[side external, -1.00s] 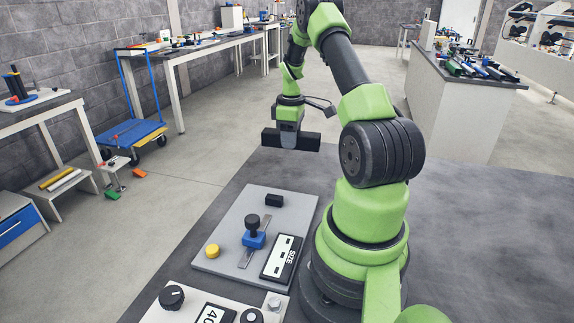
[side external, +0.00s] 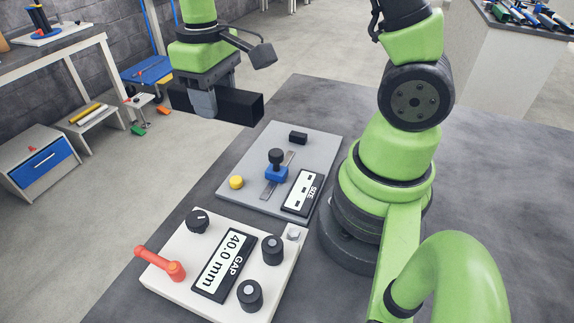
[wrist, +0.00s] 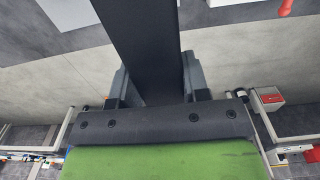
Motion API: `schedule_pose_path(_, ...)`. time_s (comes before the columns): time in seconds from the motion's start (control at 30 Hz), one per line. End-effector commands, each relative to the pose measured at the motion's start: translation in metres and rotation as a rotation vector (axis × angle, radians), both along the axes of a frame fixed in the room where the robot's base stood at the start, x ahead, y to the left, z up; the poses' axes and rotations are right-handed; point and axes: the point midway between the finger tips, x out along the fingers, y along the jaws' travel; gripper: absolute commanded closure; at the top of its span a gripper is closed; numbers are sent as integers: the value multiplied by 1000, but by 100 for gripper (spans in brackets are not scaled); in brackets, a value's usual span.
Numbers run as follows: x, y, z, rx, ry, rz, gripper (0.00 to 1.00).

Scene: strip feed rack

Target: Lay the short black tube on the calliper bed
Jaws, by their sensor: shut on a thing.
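A black square-section tube (side external: 242,106) is held level in my gripper (side external: 203,102), in the air to the left of the calliper plate in the side view. In the wrist view the tube (wrist: 143,40) runs away between the two fingers of my gripper (wrist: 158,85), which are shut on it. The calliper bed appears to be the grey plate (side external: 252,163). It carries a black fixed block (side external: 298,138), a blue slider (side external: 277,174) with a black knob on a rail, a yellow button (side external: 236,182) and a SIZE display (side external: 302,192) showing dashes. The tube is clear of the plate.
A white control box (side external: 190,248) stands in front of the plate, with black knobs, an orange-red lever (side external: 160,264) and a GAP display (side external: 225,266) reading 40.0 mm. Dark tabletop (side external: 500,200) is free to the right of my base. The plate's top between block and slider looks empty.

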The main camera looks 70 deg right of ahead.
Motion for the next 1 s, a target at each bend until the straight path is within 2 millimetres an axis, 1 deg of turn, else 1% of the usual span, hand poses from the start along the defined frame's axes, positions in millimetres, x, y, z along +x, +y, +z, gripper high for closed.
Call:
schedule_pose_path(0.1, -1, 2, 0, 0, -1, -1, 93)
schedule_pose_path(0.87, 0, 1, 0, 0, -1, -1, 93)
schedule_pose_path(0.97, -1, -5, -5, 0, 2, -3, 93)
schedule_pose_path(1.0, -3, -11, -9, 0, 4, -6, 93)
